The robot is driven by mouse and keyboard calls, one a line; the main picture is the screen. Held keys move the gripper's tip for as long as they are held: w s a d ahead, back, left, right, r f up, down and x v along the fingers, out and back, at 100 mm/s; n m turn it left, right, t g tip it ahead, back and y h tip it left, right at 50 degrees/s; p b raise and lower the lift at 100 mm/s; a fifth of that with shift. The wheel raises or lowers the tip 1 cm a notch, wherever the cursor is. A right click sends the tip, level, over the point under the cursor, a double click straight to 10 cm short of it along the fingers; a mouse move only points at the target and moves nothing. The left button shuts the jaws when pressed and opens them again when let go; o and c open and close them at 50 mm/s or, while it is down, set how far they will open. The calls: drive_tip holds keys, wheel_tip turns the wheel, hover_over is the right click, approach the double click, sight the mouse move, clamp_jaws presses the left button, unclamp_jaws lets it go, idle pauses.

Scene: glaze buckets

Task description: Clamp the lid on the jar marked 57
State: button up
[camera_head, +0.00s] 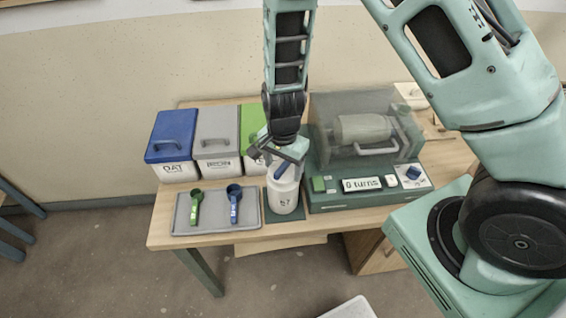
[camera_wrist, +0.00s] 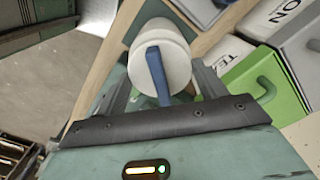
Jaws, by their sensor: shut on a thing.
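The jar marked 57 (camera_head: 285,203) is white and stands upright on a small dark green mat (camera_head: 291,217) at the table's front. A blue lever (camera_head: 281,171) shows at its top. The wrist view shows the jar's pale round top (camera_wrist: 177,40) with the blue lever (camera_wrist: 154,65) running from its middle towards my gripper. My gripper (camera_head: 277,158) is tilted over the jar's top, its fingers on either side of it. It is shut on the jar's upper part. The fingertip contact is hidden, and I cannot tell whether the lid is clamped.
A grey tray (camera_head: 216,225) with a green and a blue scoop lies left of the jar. Blue-lidded (camera_head: 170,140), grey-lidded (camera_head: 217,135) and green-lidded bins stand behind. A machine with a clear cover (camera_head: 352,120) and a "0 turns" display stands close on the right.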

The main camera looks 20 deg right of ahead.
drive_tip(key=shift+m+p, duration=0.3)
drive_tip(key=shift+m, duration=0.9)
drive_tip(key=shift+m+p, duration=0.65)
drive_tip(key=shift+m, duration=1.45)
drive_tip(key=shift+p, duration=0.3)
drive_tip(key=m+p, duration=0.1)
drive_tip(key=m, duration=0.2)
drive_tip(key=shift+p, duration=0.3)
drive_tip(key=shift+f+m, duration=0.15)
drive_tip(key=shift+m, duration=0.35)
